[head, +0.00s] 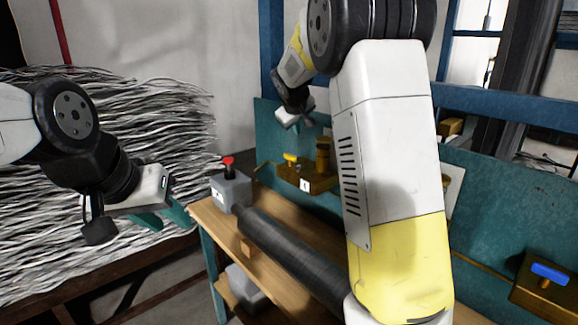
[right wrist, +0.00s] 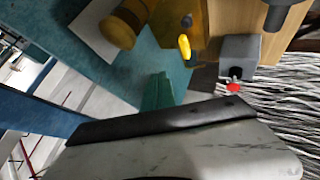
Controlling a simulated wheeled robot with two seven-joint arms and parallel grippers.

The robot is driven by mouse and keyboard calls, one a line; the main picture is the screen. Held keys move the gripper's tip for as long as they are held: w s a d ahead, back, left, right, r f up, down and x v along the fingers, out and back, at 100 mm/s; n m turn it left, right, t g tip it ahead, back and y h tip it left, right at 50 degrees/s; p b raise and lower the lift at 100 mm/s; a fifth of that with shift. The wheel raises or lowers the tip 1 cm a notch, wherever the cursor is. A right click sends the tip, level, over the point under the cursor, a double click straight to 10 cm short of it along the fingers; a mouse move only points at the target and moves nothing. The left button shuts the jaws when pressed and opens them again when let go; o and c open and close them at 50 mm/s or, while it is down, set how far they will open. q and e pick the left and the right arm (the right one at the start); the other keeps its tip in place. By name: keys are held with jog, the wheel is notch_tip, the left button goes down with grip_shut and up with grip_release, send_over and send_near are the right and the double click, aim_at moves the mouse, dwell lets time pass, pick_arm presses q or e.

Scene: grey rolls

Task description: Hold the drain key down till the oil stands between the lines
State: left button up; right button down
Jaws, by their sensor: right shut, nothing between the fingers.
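In the head view a yellow key (head: 290,157) sits on a brass block (head: 305,180) with a small white label, beside a brass cylinder (head: 323,155). A blue key (head: 550,271) is on another brass block at the far right. I cannot tell which is the drain key. The oil and its lines are not visible. My right gripper (right wrist: 158,88) is shut and empty, its teal fingers apart from the yellow key (right wrist: 184,47) in the right wrist view. My left gripper (head: 163,214) is open and empty, left of the bench.
A grey box with a red knob (head: 228,161) stands at the wooden bench's (head: 207,214) left end. A dark roll (head: 290,258) lies along the bench. My right arm hides part of the teal back panel (head: 490,210) and a pale plate (head: 455,190). Grey strands are heaped at left.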

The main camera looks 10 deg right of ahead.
jog(key=shift+f, duration=0.15)
send_over(297, 168)
jog(key=shift+f, duration=4.25)
jog(key=shift+f, duration=0.1)
jog(key=shift+f, duration=0.35)
jog(key=shift+f, duration=0.45)
jog(key=shift+r, duration=0.9)
